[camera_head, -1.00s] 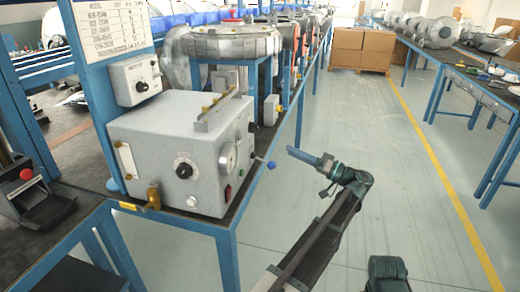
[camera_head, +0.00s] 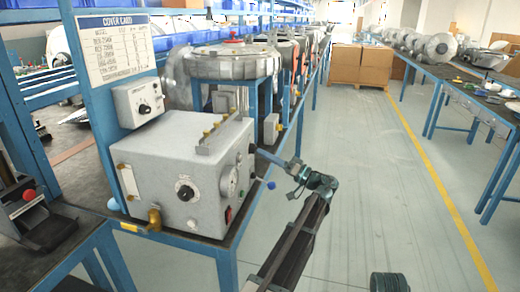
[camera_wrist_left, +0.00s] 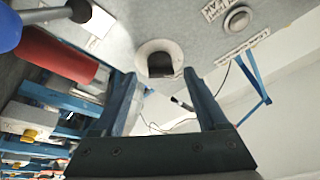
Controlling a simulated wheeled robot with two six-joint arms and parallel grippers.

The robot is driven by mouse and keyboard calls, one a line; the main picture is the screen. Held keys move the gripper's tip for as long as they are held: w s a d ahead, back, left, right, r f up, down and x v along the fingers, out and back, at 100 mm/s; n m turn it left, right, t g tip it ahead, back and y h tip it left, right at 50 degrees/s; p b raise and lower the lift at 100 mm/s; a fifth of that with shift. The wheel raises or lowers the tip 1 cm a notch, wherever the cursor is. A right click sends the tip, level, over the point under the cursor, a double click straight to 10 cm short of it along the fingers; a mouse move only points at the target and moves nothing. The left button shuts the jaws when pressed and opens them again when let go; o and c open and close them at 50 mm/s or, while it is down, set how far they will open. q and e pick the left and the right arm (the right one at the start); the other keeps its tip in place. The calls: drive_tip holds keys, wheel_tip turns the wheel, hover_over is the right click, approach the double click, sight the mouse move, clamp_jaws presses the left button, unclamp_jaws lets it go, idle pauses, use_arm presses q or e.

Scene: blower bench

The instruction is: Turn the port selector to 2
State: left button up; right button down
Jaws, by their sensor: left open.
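A grey box (camera_head: 175,165) stands on the blue-framed bench. A black knob with a white ring (camera_head: 185,188) is on its front face, and a gauge (camera_head: 229,183) is on its right-hand face. Small black knobs (camera_head: 252,148) sit farther back on that face. My left gripper (camera_head: 262,154) is open beside that face, at the far knobs. In the left wrist view, a dark knob on a round white plate (camera_wrist_left: 160,60) lies just ahead of and between the open fingers (camera_wrist_left: 160,84). No contact shows. The selector's number marks cannot be read.
A blue ball-ended lever (camera_head: 271,185) sticks out below my left gripper; its ball (camera_wrist_left: 8,28) and a red cylinder (camera_wrist_left: 58,54) show in the wrist view.

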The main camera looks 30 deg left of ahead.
sight(254, 149)
use_arm(q)
drive_tip(key=shift+x, duration=1.3)
clamp_jaws()
